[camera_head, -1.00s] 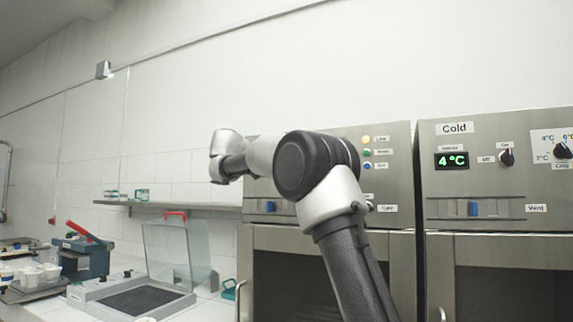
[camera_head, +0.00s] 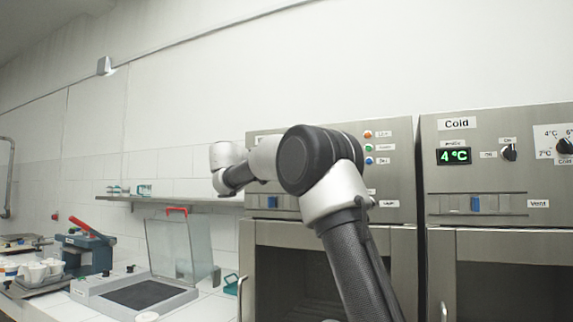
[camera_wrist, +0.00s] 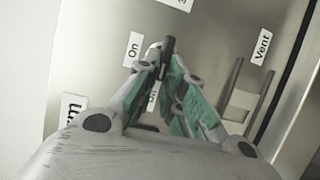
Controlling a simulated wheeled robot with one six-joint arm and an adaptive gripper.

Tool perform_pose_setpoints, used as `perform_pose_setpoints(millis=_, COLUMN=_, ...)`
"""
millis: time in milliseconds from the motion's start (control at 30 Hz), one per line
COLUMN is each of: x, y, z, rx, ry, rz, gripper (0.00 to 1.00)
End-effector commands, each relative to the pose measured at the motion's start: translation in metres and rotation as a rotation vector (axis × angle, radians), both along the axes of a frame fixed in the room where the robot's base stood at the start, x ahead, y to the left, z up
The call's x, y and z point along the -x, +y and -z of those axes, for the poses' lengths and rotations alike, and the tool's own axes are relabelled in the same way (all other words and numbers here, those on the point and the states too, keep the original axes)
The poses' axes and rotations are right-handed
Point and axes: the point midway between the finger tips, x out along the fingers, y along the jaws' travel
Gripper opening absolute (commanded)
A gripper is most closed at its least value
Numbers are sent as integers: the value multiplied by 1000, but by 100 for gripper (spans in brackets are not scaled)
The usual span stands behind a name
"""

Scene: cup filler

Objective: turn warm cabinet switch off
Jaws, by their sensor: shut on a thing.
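The left cabinet (camera_head: 257,228) has its upper panel largely covered by my arm in the head view, and its switch does not show there. In the wrist view a black switch knob (camera_wrist: 168,47) sticks up from the metal panel, beside an "On" label (camera_wrist: 134,48) and a partly covered second label. A partly cut label ending in "m" (camera_wrist: 72,106) shows at the left. My gripper (camera_wrist: 162,70), with green-lined fingers, is shut on the switch knob. The fingers cover the knob's base, so its exact setting is hard to read.
The Cold cabinet (camera_head: 500,165) stands close on the right, its display reading 4 °C. A vent slider slot (camera_wrist: 236,98) lies right of my fingers. A counter with a clear-lidded box (camera_head: 135,295) and a red-handled device (camera_head: 92,250) is at the left.

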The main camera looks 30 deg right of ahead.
Motion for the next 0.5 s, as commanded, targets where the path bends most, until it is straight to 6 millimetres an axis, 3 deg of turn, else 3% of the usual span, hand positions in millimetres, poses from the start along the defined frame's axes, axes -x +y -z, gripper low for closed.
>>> perform_pose_setpoints(millis=200, x=-1, y=1, z=1, rx=0, ry=2, rz=-1, gripper=0)
perform_pose_setpoints(millis=233, x=-1, y=1, z=1, rx=0, ry=2, rz=-1, gripper=14)
perform_pose_setpoints(millis=333, x=-1, y=1, z=1, rx=0, ry=2, rz=-1, gripper=32)
perform_pose_setpoints(millis=500, x=0, y=0, z=1, rx=-1, ry=1, rz=0, gripper=32)
